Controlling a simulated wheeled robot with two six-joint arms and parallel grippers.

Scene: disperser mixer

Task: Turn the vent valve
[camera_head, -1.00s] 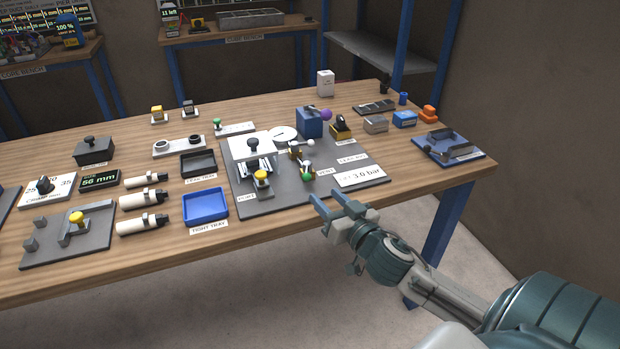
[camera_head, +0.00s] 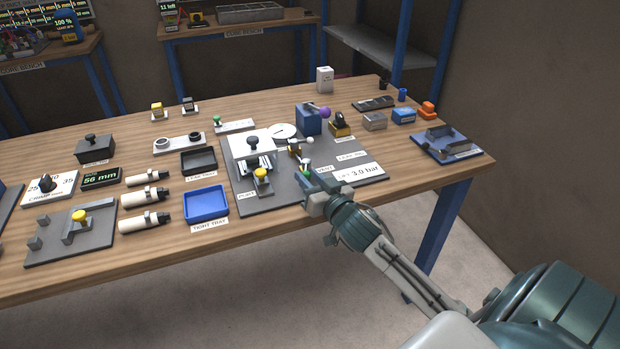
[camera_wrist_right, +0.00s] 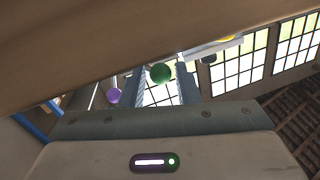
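The vent valve shows as a small lever with a green ball knob (camera_head: 304,172) at the front of the grey panel (camera_head: 270,199), partly hidden by my right gripper. My right gripper (camera_head: 309,178) is at the panel's front edge, its fingers reaching to the knob. In the right wrist view the green knob (camera_wrist_right: 160,73) appears between the two spread fingers, closer to the left one; I cannot tell whether they touch. My left gripper is not in view.
A yellow-knobbed part (camera_head: 262,176) stands left of the valve. A white-knobbed lever (camera_head: 308,140) and a blue block (camera_head: 309,120) with a purple ball (camera_head: 324,112) stand behind. The pressure plate (camera_head: 358,174) reads 3.0 bar. A blue tray (camera_head: 206,203) lies left.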

